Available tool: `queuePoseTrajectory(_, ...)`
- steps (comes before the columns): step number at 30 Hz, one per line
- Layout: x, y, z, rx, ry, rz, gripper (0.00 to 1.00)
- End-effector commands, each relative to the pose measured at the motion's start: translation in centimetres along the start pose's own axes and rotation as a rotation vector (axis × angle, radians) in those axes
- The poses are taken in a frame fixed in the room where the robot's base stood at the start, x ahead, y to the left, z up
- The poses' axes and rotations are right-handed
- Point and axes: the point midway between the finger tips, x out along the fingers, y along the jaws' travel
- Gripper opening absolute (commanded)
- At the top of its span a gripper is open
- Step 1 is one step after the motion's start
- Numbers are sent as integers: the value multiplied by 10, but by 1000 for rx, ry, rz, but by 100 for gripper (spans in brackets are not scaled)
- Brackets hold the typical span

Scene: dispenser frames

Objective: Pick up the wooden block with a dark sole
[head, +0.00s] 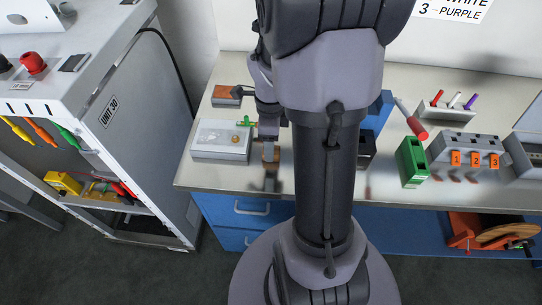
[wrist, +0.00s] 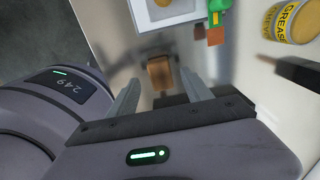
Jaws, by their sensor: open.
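A small brown wooden block (wrist: 159,74) shows in the wrist view between my two fingers, beyond their tips. In the head view the block (head: 271,153) stands near the bench's front edge, just right of the white box. My gripper (head: 268,132) is above it, partly hidden by my arm. In the wrist view my gripper (wrist: 160,80) is open, with one finger to each side of the block and gaps between. I cannot clearly make out the block's sole. A brown-topped piece with a darker lower side (head: 227,94) lies at the back left of the bench.
A grease tin (wrist: 291,20) shows in the wrist view. A green block (head: 411,162) and a numbered grey unit (head: 465,148) are to the right. The bench edge (head: 230,190) is close in front.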

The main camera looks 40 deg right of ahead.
Motion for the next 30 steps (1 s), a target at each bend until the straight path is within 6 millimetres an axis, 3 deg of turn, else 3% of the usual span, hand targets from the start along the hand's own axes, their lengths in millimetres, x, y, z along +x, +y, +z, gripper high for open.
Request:
queuePoseTrajectory(1, 16, 0, -2, 1, 1, 3, 58)
queuePoseTrajectory(5, 40, 0, -3, 1, 0, 3, 58)
queuePoseTrajectory(11, 39, 0, -2, 1, -1, 0, 58)
queuePoseTrajectory(20, 38, 0, -2, 1, -1, 0, 1)
queuePoseTrajectory(30, 35, 0, -2, 0, -1, 0, 0)
